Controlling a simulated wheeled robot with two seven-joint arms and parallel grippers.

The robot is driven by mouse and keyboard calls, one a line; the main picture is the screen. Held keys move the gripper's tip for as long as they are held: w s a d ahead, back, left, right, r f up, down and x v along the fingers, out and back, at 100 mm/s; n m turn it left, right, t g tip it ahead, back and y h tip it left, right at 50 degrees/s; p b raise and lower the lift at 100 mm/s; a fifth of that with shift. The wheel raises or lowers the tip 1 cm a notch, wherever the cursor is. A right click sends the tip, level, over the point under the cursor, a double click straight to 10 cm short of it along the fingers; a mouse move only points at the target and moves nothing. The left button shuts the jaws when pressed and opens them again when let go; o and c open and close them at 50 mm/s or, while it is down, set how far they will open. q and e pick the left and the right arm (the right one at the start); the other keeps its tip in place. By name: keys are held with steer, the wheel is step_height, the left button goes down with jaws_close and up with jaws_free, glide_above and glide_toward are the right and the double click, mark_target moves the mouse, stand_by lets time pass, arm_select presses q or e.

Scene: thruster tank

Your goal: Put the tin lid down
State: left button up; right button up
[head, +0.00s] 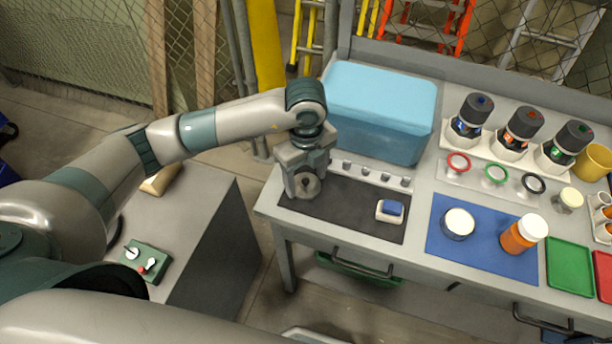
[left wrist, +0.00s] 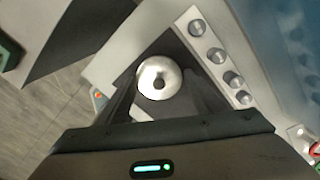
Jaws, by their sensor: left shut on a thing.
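My left gripper (head: 306,180) is shut on the tin lid (head: 308,185), a round grey metal disc with a dark spot in its middle. The lid also shows in the left wrist view (left wrist: 159,78), between the two fingers. The gripper points down over the left end of the dark mat (head: 345,218) on the bench. I cannot tell whether the lid touches the mat. A short round tin (head: 458,223) with a pale top stands on the blue mat (head: 437,245), well to the right. My right gripper is not in view.
A blue cooler box (head: 380,105) stands behind the dark mat. A row of small metal knobs (head: 366,172) runs along its back edge. A blue and white block (head: 391,210) lies at its right end. An orange jar (head: 523,234) stands on the blue mat. The dark mat's middle is clear.

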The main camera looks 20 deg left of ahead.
mark_target(306, 181)
arm_select(q)
steer(key=o, duration=1)
steer(key=shift+f, duration=0.1)
steer(key=shift+r, duration=0.45)
steer(key=shift+r+b, duration=1.3)
steer(key=shift+r, duration=4.45)
steer(key=shift+s+f, duration=0.1)
